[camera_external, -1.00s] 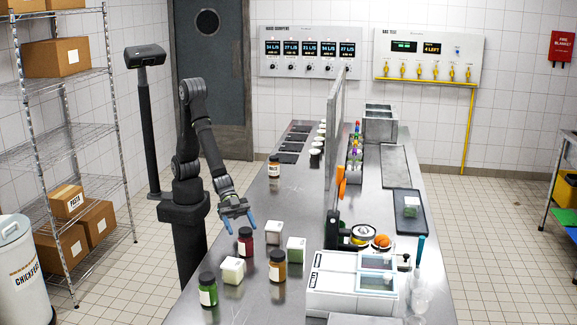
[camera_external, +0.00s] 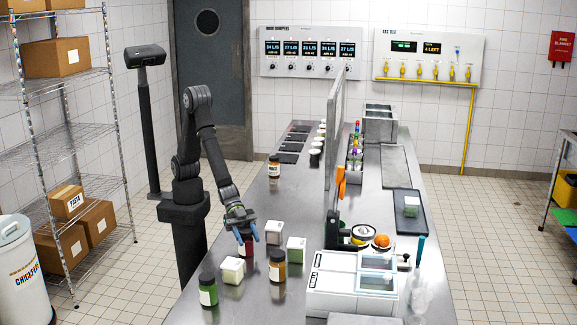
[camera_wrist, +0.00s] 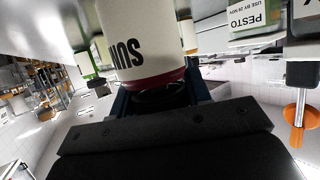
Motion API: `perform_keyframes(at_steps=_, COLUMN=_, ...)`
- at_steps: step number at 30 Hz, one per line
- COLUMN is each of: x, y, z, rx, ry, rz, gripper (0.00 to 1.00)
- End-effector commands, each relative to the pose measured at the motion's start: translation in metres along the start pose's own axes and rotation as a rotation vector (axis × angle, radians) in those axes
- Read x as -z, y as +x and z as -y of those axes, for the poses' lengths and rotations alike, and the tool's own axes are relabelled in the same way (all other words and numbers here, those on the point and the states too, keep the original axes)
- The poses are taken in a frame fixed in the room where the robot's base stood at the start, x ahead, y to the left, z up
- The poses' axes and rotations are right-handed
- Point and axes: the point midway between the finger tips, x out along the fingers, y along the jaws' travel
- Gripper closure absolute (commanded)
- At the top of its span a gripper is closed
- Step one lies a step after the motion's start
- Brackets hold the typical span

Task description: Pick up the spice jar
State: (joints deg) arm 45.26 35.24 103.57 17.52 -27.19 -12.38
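Several dark-lidded jars stand on the steel counter; I cannot tell which is the spice jar. The red jar (camera_external: 247,249) stands upright at my gripper (camera_external: 247,236), its top hidden by the blue fingers. In the wrist view the red jar (camera_wrist: 140,45) shows a white label reading "SUN", with its dark lid between the fingers (camera_wrist: 158,98). The fingers look open around it; contact is not clear. An orange jar (camera_external: 277,268), a green jar (camera_external: 208,291) and a farther orange jar (camera_external: 274,168) stand apart from my gripper.
Pale square containers (camera_external: 233,271), (camera_external: 295,250), (camera_external: 274,232) stand close around the red jar; one in the wrist view (camera_wrist: 257,18) reads "PESTO". A white machine (camera_external: 350,285) and an upright divider (camera_external: 333,150) bound the right side. The counter (camera_external: 262,205) is clear behind the jars.

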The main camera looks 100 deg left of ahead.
Motion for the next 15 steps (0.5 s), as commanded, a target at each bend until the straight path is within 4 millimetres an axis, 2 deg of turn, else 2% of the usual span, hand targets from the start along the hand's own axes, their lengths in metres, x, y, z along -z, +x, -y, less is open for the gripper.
perform_keyframes(at_steps=1, x=-0.0001, y=0.0000, z=-0.0001, rx=0.000, ry=0.000, rz=0.000, gripper=0.80)
perform_keyframes(at_steps=2, x=-0.0001, y=0.0000, z=-0.0001, rx=0.000, ry=0.000, rz=0.000, gripper=0.86)
perform_keyframes(at_steps=10, x=0.0013, y=-0.0004, z=-0.0001, rx=0.000, ry=0.000, rz=-0.001, gripper=0.86)
perform_keyframes(at_steps=15, x=0.0088, y=-0.0033, z=0.0000, rx=0.000, ry=-0.001, rz=-0.002, gripper=0.86)
